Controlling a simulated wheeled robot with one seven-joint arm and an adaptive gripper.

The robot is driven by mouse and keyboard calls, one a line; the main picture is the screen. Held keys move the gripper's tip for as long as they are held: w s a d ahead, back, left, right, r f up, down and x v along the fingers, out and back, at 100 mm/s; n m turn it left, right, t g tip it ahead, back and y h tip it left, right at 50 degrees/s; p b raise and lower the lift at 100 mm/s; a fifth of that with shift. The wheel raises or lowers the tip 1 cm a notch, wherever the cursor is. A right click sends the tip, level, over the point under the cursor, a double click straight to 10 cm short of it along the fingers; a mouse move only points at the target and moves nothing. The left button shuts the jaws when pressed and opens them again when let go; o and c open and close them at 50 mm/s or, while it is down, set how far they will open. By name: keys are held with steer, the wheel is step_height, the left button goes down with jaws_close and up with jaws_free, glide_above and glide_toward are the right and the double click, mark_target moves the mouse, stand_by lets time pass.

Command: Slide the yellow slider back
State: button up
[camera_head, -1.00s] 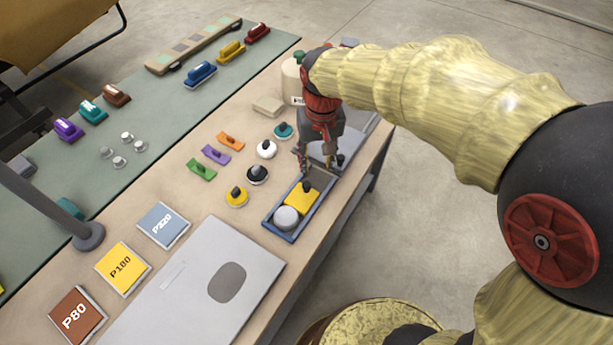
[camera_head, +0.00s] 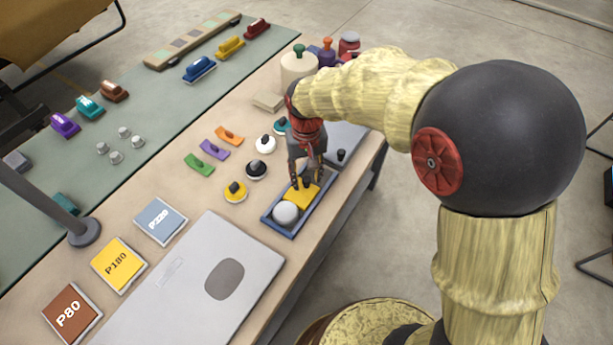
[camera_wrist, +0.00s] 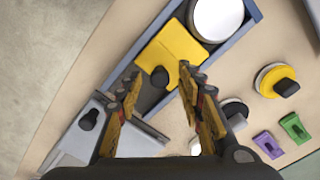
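The yellow slider (camera_head: 303,197) is a flat yellow plate with a black knob, lying in a narrow blue tray (camera_head: 276,229). A pale round disc (camera_head: 285,213) sits beside it at the tray's near end. In the wrist view the slider (camera_wrist: 180,43) shows with its black knob (camera_wrist: 159,77) between my open fingertips. My gripper (camera_head: 302,184) is low over the slider, pointing down. The fingers stand apart on either side of the knob; I cannot tell whether either touches it. The fingers partly hide the slider and knob in the head view.
A grey plate with a black knob (camera_head: 341,155) lies just beyond the tray. Round yellow (camera_head: 235,191), black and white knobbed discs stand to the left, with green, purple and orange pieces behind them. A large grey panel (camera_head: 190,290) lies nearer. The table edge is close on the right.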

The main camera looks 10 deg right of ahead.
steer(key=c, duration=0.3)
jaws_close()
stand_by(0.6)
